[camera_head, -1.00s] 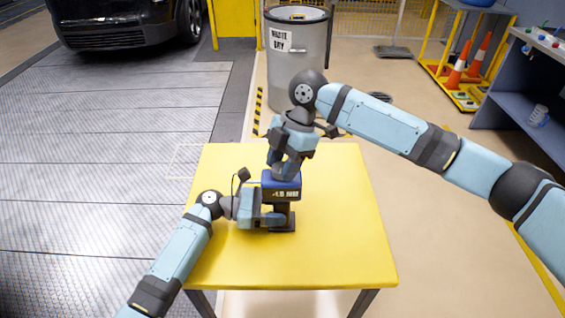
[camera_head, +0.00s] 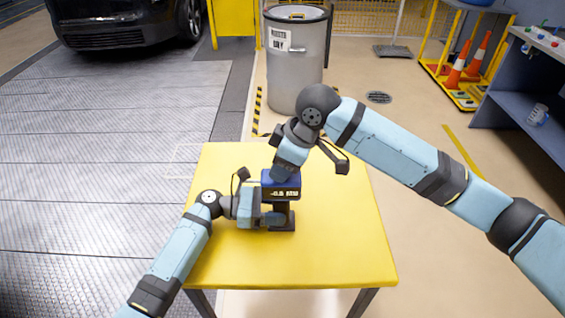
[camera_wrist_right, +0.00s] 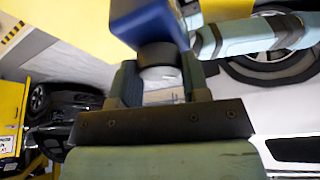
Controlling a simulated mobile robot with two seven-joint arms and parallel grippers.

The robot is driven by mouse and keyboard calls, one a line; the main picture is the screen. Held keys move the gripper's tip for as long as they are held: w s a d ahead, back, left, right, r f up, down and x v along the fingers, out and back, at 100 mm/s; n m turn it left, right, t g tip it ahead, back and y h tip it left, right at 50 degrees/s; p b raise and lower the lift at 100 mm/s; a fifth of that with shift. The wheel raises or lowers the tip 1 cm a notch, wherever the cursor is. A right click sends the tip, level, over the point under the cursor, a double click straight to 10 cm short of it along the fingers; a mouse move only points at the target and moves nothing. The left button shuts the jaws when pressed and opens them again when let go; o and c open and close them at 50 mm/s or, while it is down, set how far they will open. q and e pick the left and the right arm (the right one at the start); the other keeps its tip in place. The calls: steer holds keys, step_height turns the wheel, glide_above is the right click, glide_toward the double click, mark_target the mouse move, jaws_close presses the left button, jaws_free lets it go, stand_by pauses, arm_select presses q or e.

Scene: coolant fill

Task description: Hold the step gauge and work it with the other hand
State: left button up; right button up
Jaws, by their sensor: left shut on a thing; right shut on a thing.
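The step gauge (camera_head: 282,190) stands upright on the yellow table (camera_head: 330,240), with a blue head, a lit display on its front and a dark stem and base. My left gripper (camera_head: 272,218) is shut on its stem from the left, low over the table. My right gripper (camera_head: 285,170) comes from above and is shut on the top of the gauge; its fingers are mostly hidden in the head view.
The table around the gauge is bare. A grey waste bin (camera_head: 297,65) stands behind it. A dark car (camera_head: 125,22) is at the back left; traffic cones (camera_head: 468,62) and a blue-grey bench (camera_head: 520,95) are at the right.

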steer(key=m, duration=0.2)
steer(key=m+t+h, duration=0.1)
steer(key=m, duration=0.2)
steer(key=shift+t, duration=0.3)
steer(key=shift+m, duration=0.3)
steer(key=o, duration=0.9)
steer(key=v, duration=1.2)
steer(key=shift+s, duration=0.2)
steer(key=shift+a, duration=0.1)
stand_by(0.9)
